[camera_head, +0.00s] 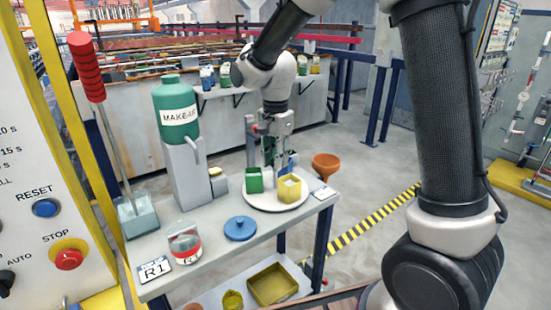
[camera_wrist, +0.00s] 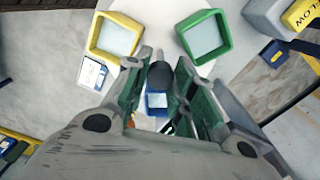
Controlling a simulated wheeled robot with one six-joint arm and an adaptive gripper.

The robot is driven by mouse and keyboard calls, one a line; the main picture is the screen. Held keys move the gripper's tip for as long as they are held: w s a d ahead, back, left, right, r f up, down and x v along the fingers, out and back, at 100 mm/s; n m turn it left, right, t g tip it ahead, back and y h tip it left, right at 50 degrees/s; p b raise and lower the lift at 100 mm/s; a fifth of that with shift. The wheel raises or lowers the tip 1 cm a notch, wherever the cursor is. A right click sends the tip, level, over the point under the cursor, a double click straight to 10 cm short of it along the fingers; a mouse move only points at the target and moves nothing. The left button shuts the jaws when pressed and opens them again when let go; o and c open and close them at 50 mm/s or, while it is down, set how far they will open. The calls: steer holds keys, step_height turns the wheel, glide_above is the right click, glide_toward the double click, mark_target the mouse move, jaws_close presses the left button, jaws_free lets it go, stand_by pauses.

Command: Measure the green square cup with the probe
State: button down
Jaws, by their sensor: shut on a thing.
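The green square cup (camera_head: 254,181) stands on a round white plate (camera_head: 262,208), left of a yellow square cup (camera_head: 289,189). In the wrist view the green cup (camera_wrist: 203,37) is at upper right and the yellow cup (camera_wrist: 116,37) at upper left, both with pale contents. My gripper (camera_head: 274,158) is above the back of the plate, behind the two cups. Its fingers are shut on a dark rod-like thing (camera_wrist: 160,74), seemingly the probe. A small blue square thing (camera_wrist: 157,100) shows close to the rod; I cannot tell whether they touch. The rod's tip is unclear.
A control panel (camera_head: 38,170) borders the left.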

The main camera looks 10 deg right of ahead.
steer(key=shift+m, duration=6.2)
steer(key=c, duration=1.2)
jaws_free()
steer(key=shift+r, duration=0.1)
step_height(320, 180, up, 12)
steer(key=shift+f, duration=0.1)
